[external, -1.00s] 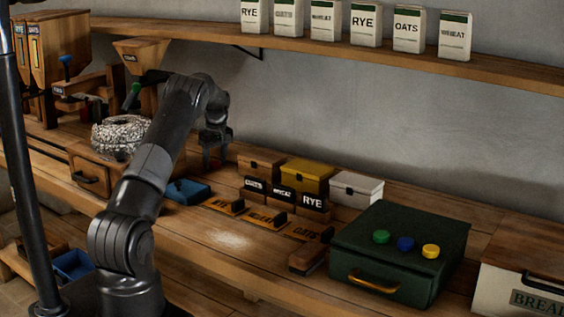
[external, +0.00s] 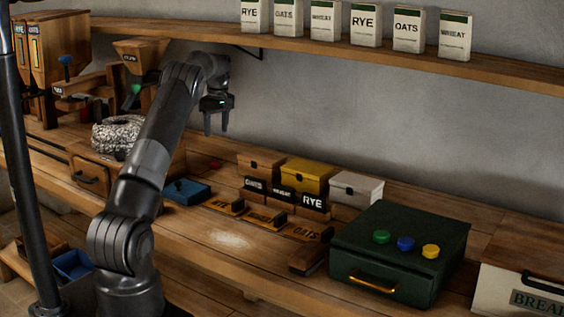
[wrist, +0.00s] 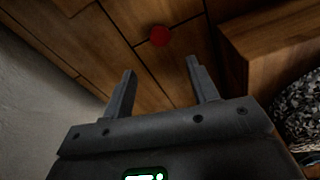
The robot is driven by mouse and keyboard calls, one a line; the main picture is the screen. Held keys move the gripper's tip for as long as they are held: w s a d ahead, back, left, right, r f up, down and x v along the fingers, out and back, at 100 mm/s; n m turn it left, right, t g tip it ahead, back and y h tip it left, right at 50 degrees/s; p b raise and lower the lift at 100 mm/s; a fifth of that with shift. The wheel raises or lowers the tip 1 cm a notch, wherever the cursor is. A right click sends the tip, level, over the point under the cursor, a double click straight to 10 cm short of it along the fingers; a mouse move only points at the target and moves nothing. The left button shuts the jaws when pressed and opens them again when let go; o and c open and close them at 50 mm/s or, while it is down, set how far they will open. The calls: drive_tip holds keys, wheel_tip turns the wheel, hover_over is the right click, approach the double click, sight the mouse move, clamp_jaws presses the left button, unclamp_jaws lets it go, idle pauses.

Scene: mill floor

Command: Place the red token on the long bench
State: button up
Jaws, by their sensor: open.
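The red token (wrist: 160,36) lies flat on the wooden surface of the long bench (wrist: 140,65), beyond my fingertips in the wrist view. In the external view a small red spot of the token (external: 215,164) shows on the bench (external: 180,225), between the millstone box and the small bins. My gripper (wrist: 160,66) is open with nothing between its fingers. In the external view my gripper (external: 216,130) hangs above the bench, over and apart from the token.
A wooden box (external: 87,166) with a speckled millstone (external: 118,133) stands left of the token. A blue tray (external: 187,191), a brown bin (external: 258,166), a yellow bin (external: 304,176) and a green box (external: 400,250) with colored buttons stand on the bench. A shelf (external: 400,60) runs above.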

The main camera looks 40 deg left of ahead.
drive_tip(key=shift+d+r, duration=0.1)
drive_tip(key=shift+r, duration=0.2)
drive_tip(key=s+d+r+m+t+h, duration=0.1)
drive_tip(key=s+d+r+m+t, duration=0.4)
drive_tip(key=s+d+r, duration=1.3)
drive_tip(key=s+d+f+m, duration=0.3)
drive_tip(key=s+d+m, duration=0.2)
drive_tip(key=s, duration=0.8)
drive_tip(key=s+d+f+m, duration=0.3)
drive_tip(key=s+d+m, duration=0.2)
drive_tip(key=s+d, duration=0.5)
drive_tip(key=s, duration=0.2)
drive_tip(key=shift+s+f+m, duration=0.3)
drive_tip(key=shift+s+f, duration=0.05)
